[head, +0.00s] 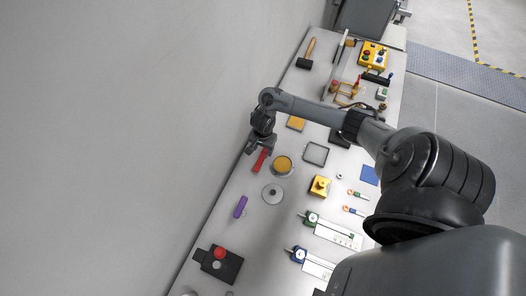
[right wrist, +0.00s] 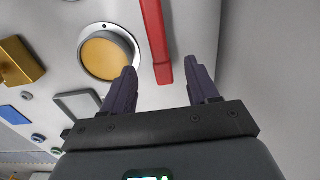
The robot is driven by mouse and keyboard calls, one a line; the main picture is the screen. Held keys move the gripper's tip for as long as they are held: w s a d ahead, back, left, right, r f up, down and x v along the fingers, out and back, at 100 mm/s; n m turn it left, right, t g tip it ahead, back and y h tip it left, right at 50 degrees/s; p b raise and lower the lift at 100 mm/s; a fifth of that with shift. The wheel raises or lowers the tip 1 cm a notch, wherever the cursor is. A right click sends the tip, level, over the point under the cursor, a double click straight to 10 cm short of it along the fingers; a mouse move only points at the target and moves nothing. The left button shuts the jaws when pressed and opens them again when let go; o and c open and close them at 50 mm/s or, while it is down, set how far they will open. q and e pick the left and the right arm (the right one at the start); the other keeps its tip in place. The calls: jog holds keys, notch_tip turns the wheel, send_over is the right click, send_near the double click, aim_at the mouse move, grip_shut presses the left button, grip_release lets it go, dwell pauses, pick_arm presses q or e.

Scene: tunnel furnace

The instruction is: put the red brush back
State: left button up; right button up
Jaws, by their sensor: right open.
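The red brush (head: 261,160) lies on the table near the wall-side edge, as a long red bar. In the right wrist view the red brush (right wrist: 154,36) runs down from the top, and its near end shows between the two fingers. My right gripper (head: 258,148) is at the brush's upper end in the head view. In the right wrist view my right gripper (right wrist: 161,66) has its dark fingers spread, with gaps on both sides of the brush. I cannot tell how far the fingertips are above the table. My left gripper is not in view.
A round yellow-filled container (head: 283,164) stands close beside the brush; it also shows in the right wrist view (right wrist: 104,56). A grey round lid (head: 272,193) and a purple object (head: 240,207) lie nearer. A square tray (head: 315,153) and yellow box (head: 320,186) are to the right.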

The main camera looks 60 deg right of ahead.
aim_at(263, 155)
notch_tip(263, 155, up, 5)
jog(key=p, duration=0.2)
jog(key=a+r+n+t, duration=0.1)
jog(key=a+n+t, duration=0.3)
jog(key=a+n, duration=1.1)
jog(key=s+a+r+n, duration=0.4)
jog(key=s+a+r, duration=0.4)
jog(key=s+r, duration=0.3)
jog(key=shift+a+r, duration=0.15)
jog(key=shift+r, duration=0.4)
